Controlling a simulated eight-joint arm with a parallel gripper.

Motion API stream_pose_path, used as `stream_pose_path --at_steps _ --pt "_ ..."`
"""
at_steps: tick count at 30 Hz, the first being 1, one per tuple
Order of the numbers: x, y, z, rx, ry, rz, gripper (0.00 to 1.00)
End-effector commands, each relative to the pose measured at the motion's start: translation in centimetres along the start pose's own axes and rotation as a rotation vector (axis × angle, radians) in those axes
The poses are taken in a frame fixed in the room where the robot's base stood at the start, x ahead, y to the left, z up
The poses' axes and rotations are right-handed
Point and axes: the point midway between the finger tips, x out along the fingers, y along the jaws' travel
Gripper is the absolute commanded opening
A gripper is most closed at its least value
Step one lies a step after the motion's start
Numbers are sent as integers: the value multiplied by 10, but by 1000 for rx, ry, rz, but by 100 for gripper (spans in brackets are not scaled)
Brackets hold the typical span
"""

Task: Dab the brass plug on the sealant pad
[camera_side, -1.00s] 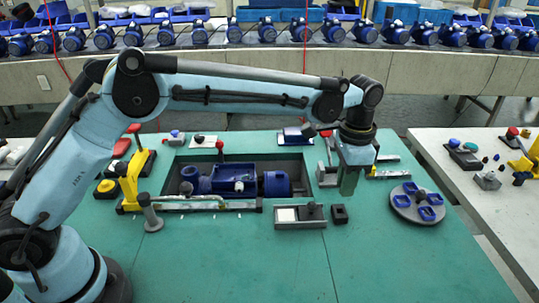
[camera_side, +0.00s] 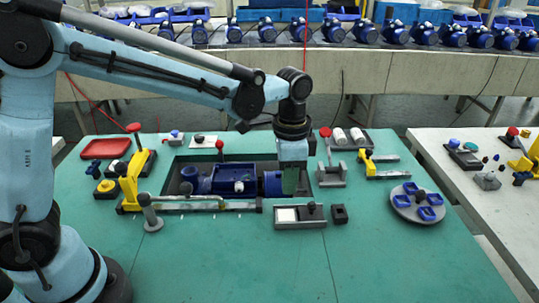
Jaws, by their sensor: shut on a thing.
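My gripper (camera_side: 290,190) points down in front of the right end of the blue pump (camera_side: 235,180), as seen from the side. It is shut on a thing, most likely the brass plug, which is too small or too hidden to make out. A dark knob stands at the holder's right end. My gripper is above and apart from the pad.
A small black square block (camera_side: 339,214) stands right of the holder. A round grey plate with blue parts (camera_side: 417,202) lies at the right. A yellow clamp (camera_side: 130,185) and a grey post (camera_side: 150,212) stand at the left. The table's front is clear.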

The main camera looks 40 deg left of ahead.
Motion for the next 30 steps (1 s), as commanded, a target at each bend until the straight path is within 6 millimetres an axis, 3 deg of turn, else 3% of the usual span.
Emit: stream_pose_path --at_steps 18,30 --pt "50 0 1 0 0 0 0" --pt "60 0 2 0 0 0 0"
